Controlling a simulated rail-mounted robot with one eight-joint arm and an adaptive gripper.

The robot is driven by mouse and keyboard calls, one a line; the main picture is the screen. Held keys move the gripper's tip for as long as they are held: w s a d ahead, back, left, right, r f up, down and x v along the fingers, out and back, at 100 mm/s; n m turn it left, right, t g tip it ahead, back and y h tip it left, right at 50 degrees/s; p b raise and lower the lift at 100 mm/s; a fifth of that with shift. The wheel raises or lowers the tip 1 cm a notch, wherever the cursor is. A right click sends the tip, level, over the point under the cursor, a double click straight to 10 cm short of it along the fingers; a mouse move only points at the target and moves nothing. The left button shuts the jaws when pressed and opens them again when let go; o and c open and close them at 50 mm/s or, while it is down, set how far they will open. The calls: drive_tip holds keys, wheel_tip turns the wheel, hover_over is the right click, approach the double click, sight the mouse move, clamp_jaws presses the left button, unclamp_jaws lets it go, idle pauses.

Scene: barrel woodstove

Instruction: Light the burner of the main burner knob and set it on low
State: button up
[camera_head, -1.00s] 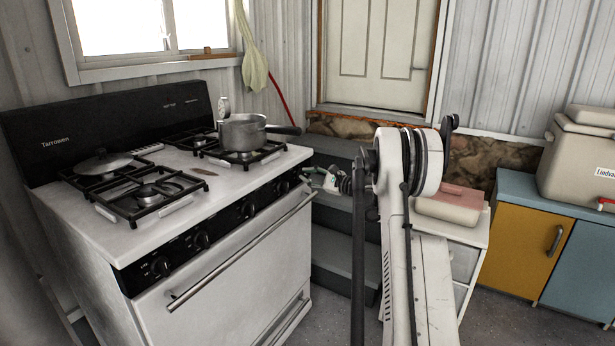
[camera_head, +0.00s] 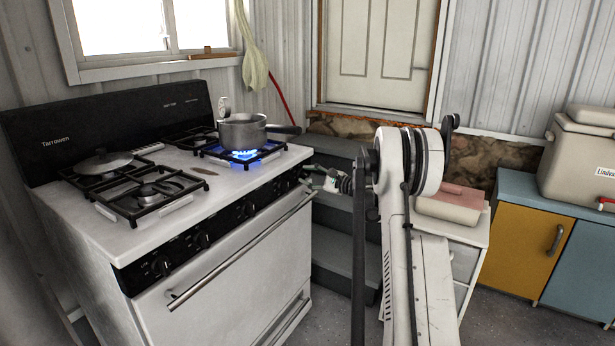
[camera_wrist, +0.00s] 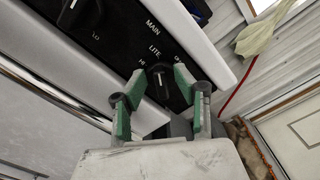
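The main burner knob (camera_wrist: 160,82) is black and round, beside the labels MAIN, LITE and HI in the wrist view. My gripper (camera_wrist: 161,74) has its green-padded fingers on both sides of this knob and looks shut on it; the exact contact is partly hidden. In the head view my gripper (camera_head: 310,179) is at the right end of the stove's front panel, and the knob there is hidden. Blue flames (camera_head: 244,154) burn on the front right burner under a grey pot (camera_head: 241,132). The knob's exact setting is hard to read.
The white stove (camera_head: 225,270) has more knobs along its black panel and an oven handle (camera_head: 240,250) below. A lidded pan (camera_head: 102,163) sits on the rear left burner. Grey steps (camera_head: 335,235) and a white cabinet (camera_head: 470,245) stand to the right.

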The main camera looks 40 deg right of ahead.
drive_tip(key=v, duration=1.2)
idle(1.1)
